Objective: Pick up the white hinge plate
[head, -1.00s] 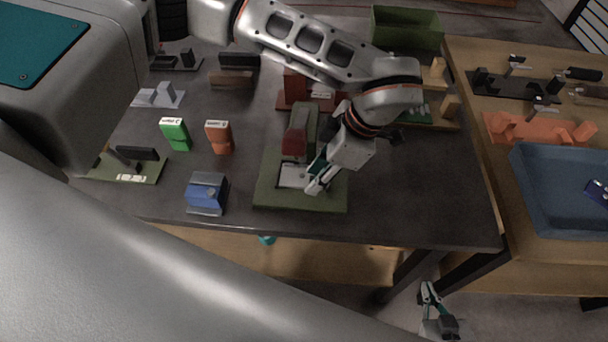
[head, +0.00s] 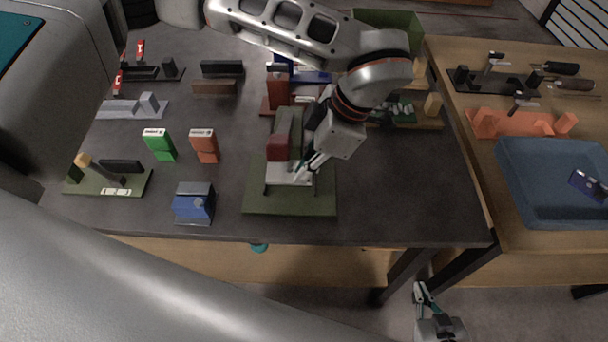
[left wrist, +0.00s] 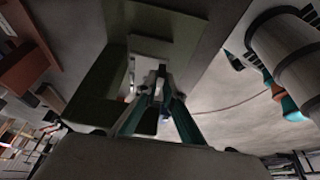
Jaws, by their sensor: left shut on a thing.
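The white hinge plate (head: 286,174) is at the green fixture (head: 290,203) near the table's front edge. My left gripper (head: 304,169) is shut on the plate's right part in the head view. The plate appears slightly raised, with dark posts showing at its sides; whether it is fully clear of the fixture I cannot tell. In the left wrist view the white plate (left wrist: 150,47) shows between and beyond the fingertips (left wrist: 158,85), over the green base. My right gripper (head: 426,302) hangs empty below the table, its fingers apart.
A dark red block (head: 279,147) on the fixture stands just behind the plate. A blue block (head: 194,204), an orange block (head: 204,146) and a green block (head: 159,145) stand to the left. A blue tray (head: 550,208) is on the right-hand wooden table.

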